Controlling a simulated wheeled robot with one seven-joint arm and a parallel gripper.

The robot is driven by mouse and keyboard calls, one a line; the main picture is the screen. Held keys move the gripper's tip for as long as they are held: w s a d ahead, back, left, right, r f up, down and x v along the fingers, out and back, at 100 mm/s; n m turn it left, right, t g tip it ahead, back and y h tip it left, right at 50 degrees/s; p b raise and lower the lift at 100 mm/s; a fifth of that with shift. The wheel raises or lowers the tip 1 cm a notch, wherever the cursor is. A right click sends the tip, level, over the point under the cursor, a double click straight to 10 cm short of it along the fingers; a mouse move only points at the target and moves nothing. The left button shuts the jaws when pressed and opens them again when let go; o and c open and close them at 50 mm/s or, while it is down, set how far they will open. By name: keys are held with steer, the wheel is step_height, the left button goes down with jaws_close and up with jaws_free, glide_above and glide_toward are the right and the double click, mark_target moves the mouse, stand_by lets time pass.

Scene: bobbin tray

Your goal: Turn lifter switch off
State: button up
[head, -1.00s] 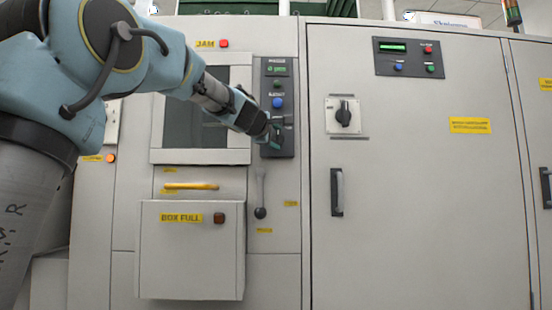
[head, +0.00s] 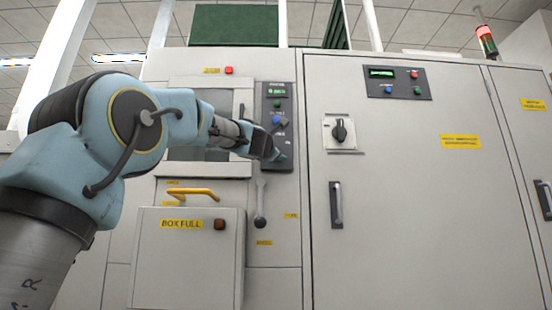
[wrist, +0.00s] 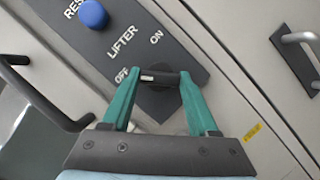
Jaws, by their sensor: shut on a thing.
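The lifter switch (wrist: 167,79) is a black knob under the word LIFTER in the wrist view. Its white mark is at the left end of the handle, facing the OFF label (wrist: 121,75); the ON label (wrist: 156,37) is above it. My gripper (wrist: 159,75) has its green fingertips on both ends of the handle and is shut on it. In the head view my gripper (head: 281,156) is at the lower part of the dark control panel (head: 266,98) and hides the switch.
A blue button (wrist: 93,14) is above the switch on the same panel. A yellow handle (head: 192,192) and the BOX FULL box (head: 165,260) are lower left. The cabinet door (head: 400,210) with a rotary switch (head: 340,131) is to the right.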

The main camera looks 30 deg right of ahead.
steer(key=shift+n, duration=0.4)
steer(key=o, duration=1.4)
steer(key=shift+s+a, duration=0.1)
steer(key=b+v, duration=0.5)
steer(key=v, duration=0.5)
steer(key=shift+s+a+f, duration=0.15)
steer(key=shift+s+f, duration=0.05)
